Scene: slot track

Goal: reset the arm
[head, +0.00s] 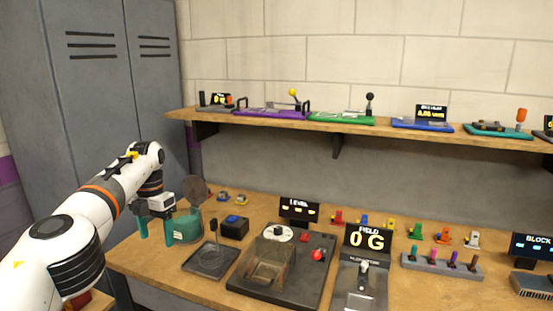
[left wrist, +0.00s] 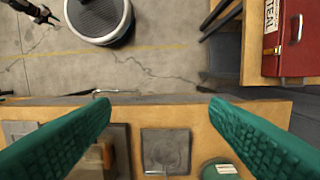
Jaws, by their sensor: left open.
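My left gripper (head: 157,230) is at the left of the workbench in the head view, its two teal fingers pointing down. It is open, beside a clear container with teal contents (head: 186,228); nothing shows between the fingers. In the left wrist view the fingers (left wrist: 160,102) are spread wide above the bench's edge. A small dark gripper-like end (left wrist: 42,14) at the top left of that view seems to be my right gripper; its jaws are too small to read. It is outside the head view.
The wooden workbench (head: 140,262) carries a square dark tray (head: 209,259), a machine with a red knob (head: 318,254), a FIELD display (head: 367,241) and a row of coloured pegs (head: 441,264). A shelf (head: 180,114) runs above. A red toolbox (left wrist: 290,40) stands at the side.

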